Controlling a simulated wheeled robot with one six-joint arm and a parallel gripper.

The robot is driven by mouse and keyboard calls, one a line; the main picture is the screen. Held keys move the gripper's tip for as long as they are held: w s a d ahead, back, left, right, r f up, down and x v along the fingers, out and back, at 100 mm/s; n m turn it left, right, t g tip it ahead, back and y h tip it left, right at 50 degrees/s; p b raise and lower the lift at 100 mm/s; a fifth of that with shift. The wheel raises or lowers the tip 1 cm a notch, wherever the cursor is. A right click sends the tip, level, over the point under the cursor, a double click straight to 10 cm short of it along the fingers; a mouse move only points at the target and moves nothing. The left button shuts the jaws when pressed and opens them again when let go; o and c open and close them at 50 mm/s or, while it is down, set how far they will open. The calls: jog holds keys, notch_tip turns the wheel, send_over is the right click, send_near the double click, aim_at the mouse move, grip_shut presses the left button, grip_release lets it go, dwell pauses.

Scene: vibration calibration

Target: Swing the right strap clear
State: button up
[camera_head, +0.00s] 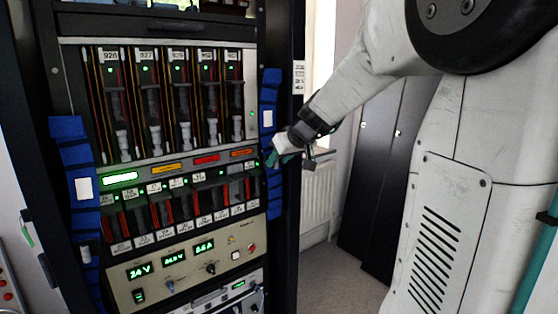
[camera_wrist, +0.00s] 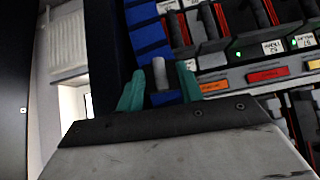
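The right strap (camera_head: 269,90) is a blue band with a white label, hanging down the right side of the equipment rack. It also shows in the wrist view (camera_wrist: 148,35), running up from between my fingers. My gripper (camera_head: 270,158) is at the strap's middle height, partly hidden by my own wrist. In the wrist view its two teal fingers (camera_wrist: 160,90) are apart. A light grey peg (camera_wrist: 159,72) stands between them, in front of the strap, with visible gaps on both sides. I cannot tell its exact depth relative to the fingertips.
The rack's card modules (camera_head: 155,100) and power panel (camera_head: 185,262) lie left of the strap. A left blue strap (camera_head: 72,155) with a label and a grey peg hangs on the rack's other side. A radiator (camera_head: 317,195) and dark panels (camera_head: 375,170) are behind, on the right.

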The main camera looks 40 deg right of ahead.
jog(key=v, duration=0.7)
jog(key=shift+s+r, duration=0.15)
